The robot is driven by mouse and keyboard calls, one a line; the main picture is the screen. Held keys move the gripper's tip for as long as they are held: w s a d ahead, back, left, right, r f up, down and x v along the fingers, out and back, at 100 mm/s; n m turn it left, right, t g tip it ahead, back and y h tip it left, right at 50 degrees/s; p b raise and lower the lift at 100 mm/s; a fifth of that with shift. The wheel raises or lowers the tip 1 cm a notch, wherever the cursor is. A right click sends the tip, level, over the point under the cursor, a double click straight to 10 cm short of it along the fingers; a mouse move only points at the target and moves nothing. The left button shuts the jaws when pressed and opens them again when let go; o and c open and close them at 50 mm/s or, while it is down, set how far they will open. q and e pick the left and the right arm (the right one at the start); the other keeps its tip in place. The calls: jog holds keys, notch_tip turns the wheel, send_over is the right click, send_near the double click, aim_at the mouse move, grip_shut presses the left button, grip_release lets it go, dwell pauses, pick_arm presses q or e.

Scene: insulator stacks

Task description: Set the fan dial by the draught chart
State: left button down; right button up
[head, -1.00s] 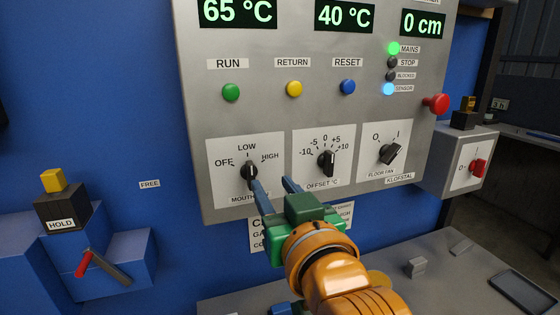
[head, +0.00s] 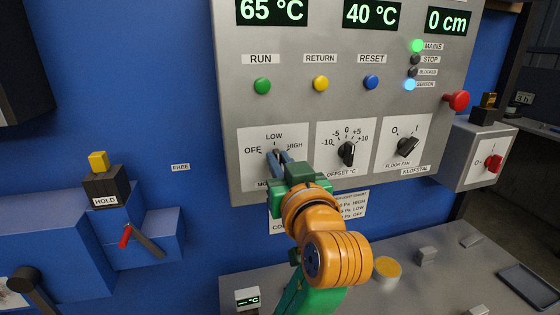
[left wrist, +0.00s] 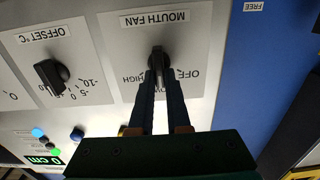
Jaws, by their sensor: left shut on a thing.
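The mouth fan dial (head: 276,152), black on a white plate marked OFF, LOW and HIGH, sits at the lower left of the grey panel (head: 330,30). My left gripper (head: 281,158) is shut on it, and the fingers cover part of the dial and plate. The left wrist view shows the dial (left wrist: 159,58) upside down between the fingertips (left wrist: 159,74). It stands roughly toward LOW, but its pointer is mostly hidden. A paper chart (head: 353,203) hangs below the panel, partly behind my gripper; lines ending HIGH, LOW and OFF show. My right gripper is out of view.
The offset dial (head: 347,153) and floor fan dial (head: 408,147) are close to the right. RUN, RETURN and RESET buttons sit above. A red knob (head: 458,100) juts from the panel's right side. A grey bench (head: 400,285) lies below, with a small display (head: 247,299).

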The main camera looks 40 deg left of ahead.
pick_arm(q)
jog(key=shift+r+m, duration=0.1)
jog(key=shift+m, duration=0.2)
jog(key=m+p, duration=0.2)
jog(key=shift+w+d+m, duration=0.1)
jog(key=shift+w+m, duration=0.05)
jog(key=shift+m, duration=0.25)
jog(key=shift+w+d+f+m+p, duration=0.1)
jog(key=shift+w+m+p, duration=0.05)
jog(key=shift+m+p, duration=1.7)
jog(key=shift+w+d+f+m+p, duration=0.15)
jog(key=shift+m+p, duration=1.1)
jog(key=shift+m, duration=1.1)
jog(key=c, duration=0.9)
grip_release()
jog(key=shift+a+f, duration=0.15)
